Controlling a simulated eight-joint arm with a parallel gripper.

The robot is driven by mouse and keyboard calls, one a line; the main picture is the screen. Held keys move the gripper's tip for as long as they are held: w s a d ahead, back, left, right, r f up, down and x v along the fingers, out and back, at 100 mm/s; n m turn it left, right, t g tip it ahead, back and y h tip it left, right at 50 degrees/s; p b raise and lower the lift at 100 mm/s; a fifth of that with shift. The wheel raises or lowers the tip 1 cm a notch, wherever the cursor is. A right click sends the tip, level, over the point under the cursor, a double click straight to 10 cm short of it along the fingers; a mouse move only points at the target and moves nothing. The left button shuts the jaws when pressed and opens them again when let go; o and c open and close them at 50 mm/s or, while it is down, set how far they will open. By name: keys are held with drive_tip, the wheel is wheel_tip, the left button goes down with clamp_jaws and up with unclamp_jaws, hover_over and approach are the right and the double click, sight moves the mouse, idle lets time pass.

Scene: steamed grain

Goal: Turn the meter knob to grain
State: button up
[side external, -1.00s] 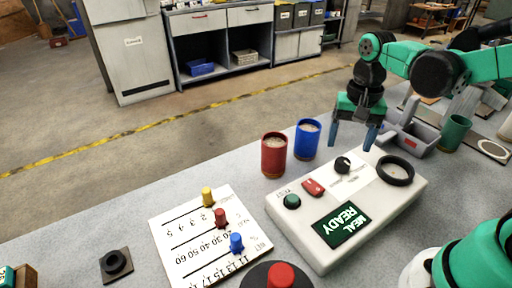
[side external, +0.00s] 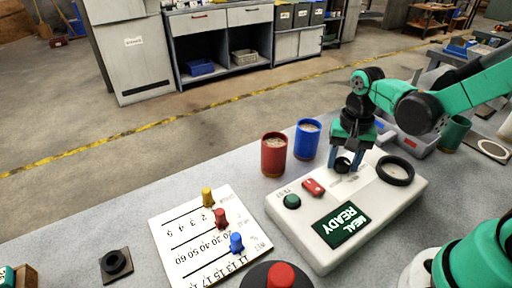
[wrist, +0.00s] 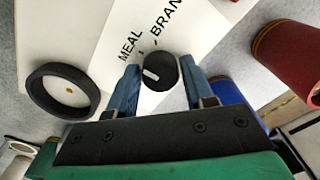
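The black meter knob (side external: 342,165) sits on the white meter box (side external: 300,243). In the wrist view the knob (wrist: 161,72) has a white mark on its left part, on the side of the word MEAL; the word BRAN is above it. In the wrist view my gripper (wrist: 160,73) is open, with small gaps between the fingers and the knob. No word GRAIN is readable.
On the box are a black ring (side external: 396,170), a red switch (side external: 313,187) and a green button (side external: 292,202). A red cup (side external: 273,155) and a blue cup (side external: 307,140) stand close behind it. A slider board (side external: 180,245) lies left, and a red button (side external: 281,275) is in front.

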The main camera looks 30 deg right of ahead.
clamp_jaws()
drive_tip(key=shift+n, duration=0.3)
drive_tip(key=n, duration=0.4)
drive_tip(key=shift+n, duration=2.2)
drive_tip(key=o, duration=0.5)
unclamp_jaws()
